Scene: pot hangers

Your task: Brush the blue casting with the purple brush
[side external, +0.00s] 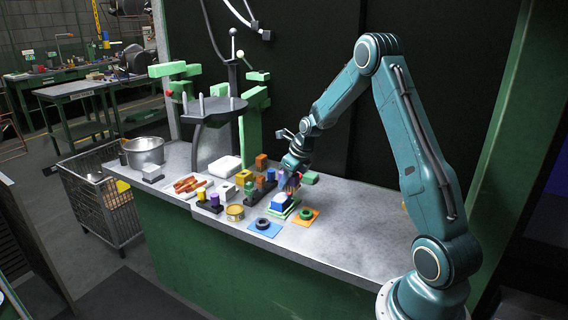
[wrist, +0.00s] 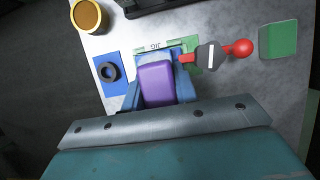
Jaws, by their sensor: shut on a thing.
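The blue casting (side external: 281,202) sits on a green and white jig base on the bench. In the wrist view, blue surfaces (wrist: 184,88) show on both sides of the purple brush (wrist: 156,83), and the green jig (wrist: 185,43) shows beyond them. My gripper (side external: 292,181) is shut on the purple brush, low over the casting's right side. The fingertips are too small to make out in the side view. Whether the brush touches the casting cannot be told.
A red-knobbed clamp (wrist: 240,48) stands beside the jig. A blue mat with a black ring (side external: 263,225), an orange mat (side external: 305,216) and a yellow cup (side external: 235,212) lie nearby. Several blocks crowd the left. The bench right of the jig is mostly clear.

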